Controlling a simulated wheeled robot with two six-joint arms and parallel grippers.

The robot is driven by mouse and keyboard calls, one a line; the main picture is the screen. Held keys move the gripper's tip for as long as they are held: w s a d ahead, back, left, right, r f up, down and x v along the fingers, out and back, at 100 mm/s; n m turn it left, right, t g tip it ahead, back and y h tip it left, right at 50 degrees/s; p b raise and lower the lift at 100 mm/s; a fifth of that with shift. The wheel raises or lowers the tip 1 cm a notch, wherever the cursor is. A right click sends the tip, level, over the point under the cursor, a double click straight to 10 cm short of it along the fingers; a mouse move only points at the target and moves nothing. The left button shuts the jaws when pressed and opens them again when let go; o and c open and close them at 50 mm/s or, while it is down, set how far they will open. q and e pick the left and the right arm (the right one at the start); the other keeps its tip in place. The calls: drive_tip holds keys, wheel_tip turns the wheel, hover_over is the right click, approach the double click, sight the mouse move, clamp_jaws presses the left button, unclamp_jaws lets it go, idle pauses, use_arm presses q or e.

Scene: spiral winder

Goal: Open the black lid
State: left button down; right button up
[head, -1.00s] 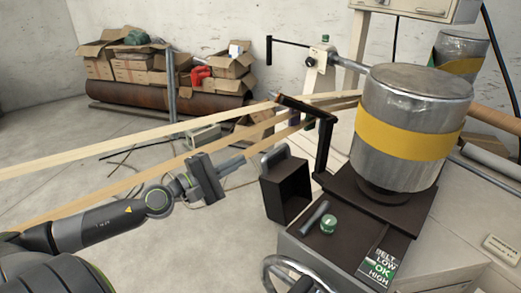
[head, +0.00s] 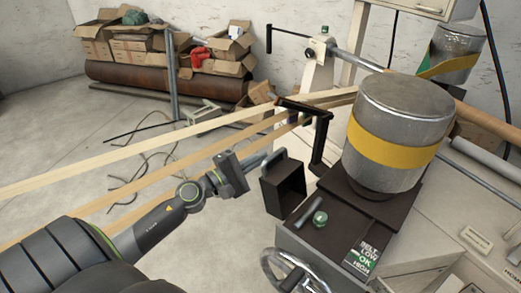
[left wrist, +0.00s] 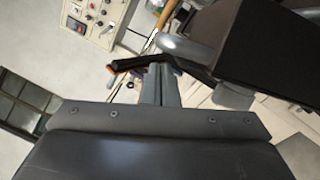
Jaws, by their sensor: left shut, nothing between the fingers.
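The black lid (head: 284,189) is a dark hollow box with a pale grey handle (head: 272,158) on its upper left. It hangs on edge at the left side of the machine, its hollow face turned toward me. In the left wrist view the lid (left wrist: 265,45) fills the upper right, with its rounded handle (left wrist: 190,47) beside my fingertips. My left gripper (head: 258,162) is shut and empty, pointing at the handle. It also shows in the left wrist view (left wrist: 160,82). I cannot tell whether the fingertips touch the handle. My right gripper is out of view.
A metal drum with a yellow band (head: 385,145) stands on the machine right of the lid. A green knob (head: 320,218) and a handwheel (head: 290,270) are nearby. Long wooden strips (head: 130,155) run behind my arm. Cardboard boxes (head: 130,45) stand at the back.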

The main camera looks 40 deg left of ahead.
sight(270, 172)
use_arm(q)
drive_tip(key=shift+d+r+p, duration=0.25)
drive_tip(key=shift+d+p, duration=0.25)
drive_tip(key=shift+d, duration=0.05)
drive_tip(key=d+r+m+p, duration=0.1)
drive_tip(key=d+r+p, duration=0.1)
drive_tip(key=p, duration=0.1)
drive_tip(key=shift+s+d, duration=0.1)
drive_tip(key=shift+s, duration=0.05)
drive_tip(key=shift+s+d+r+p, duration=0.1)
drive_tip(key=shift+d+p, duration=0.35)
drive_tip(key=shift+d, duration=0.15)
drive_tip(key=shift+m, duration=0.3)
drive_tip(key=shift+a, duration=0.1)
